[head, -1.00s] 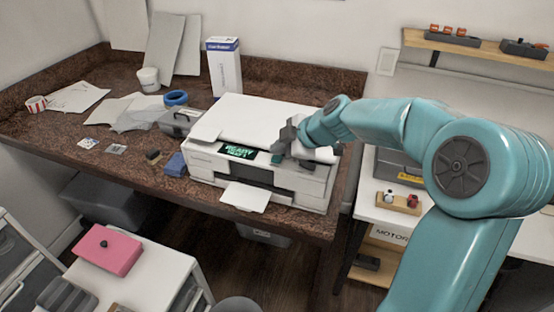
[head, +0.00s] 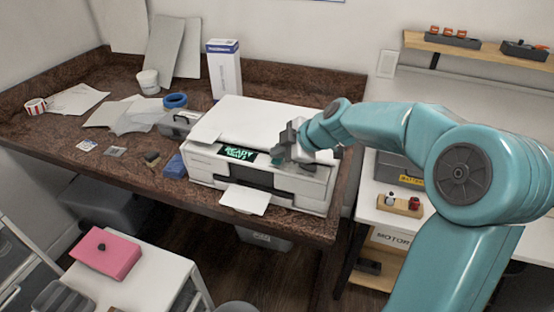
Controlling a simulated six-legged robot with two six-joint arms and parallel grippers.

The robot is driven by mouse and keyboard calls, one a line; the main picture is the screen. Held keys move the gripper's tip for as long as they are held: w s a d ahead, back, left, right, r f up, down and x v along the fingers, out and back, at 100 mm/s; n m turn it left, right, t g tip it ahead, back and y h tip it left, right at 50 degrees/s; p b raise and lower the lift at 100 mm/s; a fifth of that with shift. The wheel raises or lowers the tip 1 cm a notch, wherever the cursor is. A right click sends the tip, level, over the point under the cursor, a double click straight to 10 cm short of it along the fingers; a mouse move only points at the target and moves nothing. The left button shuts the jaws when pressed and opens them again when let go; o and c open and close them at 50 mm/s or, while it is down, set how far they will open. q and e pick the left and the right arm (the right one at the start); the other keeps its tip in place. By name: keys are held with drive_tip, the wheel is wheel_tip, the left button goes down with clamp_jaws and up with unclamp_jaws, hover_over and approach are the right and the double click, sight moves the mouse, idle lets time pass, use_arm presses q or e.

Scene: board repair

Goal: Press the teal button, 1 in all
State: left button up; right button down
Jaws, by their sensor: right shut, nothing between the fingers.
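A white printer (head: 262,115) stands on the brown speckled counter. Its dark front display (head: 237,152) shows green text. The teal button (head: 276,160) is a small patch on the front panel just right of the display, partly covered by my gripper. My right gripper (head: 283,155) is shut and empty, with its fingertips at the button. I cannot tell whether they touch it or whether it is pushed in. My left gripper is not in view.
A sheet (head: 244,200) sticks out of the printer's front. A blue block (head: 175,166) and a grey device (head: 178,124) lie to its left. A tall white box (head: 224,70) stands behind it. A pink box (head: 105,254) sits on a white cabinet in front.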

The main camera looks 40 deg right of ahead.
sight(280, 161)
drive_tip(key=shift+f+b, duration=0.35)
drive_tip(key=shift+b, duration=0.15)
idle(0.3)
drive_tip(key=shift+r, duration=0.1)
drive_tip(key=shift+r+p, duration=0.35)
drive_tip(key=shift+r, duration=0.5)
drive_tip(key=shift+r+p, duration=1.35)
drive_tip(key=shift+r, duration=1.2)
drive_tip(key=shift+s+f, duration=0.1)
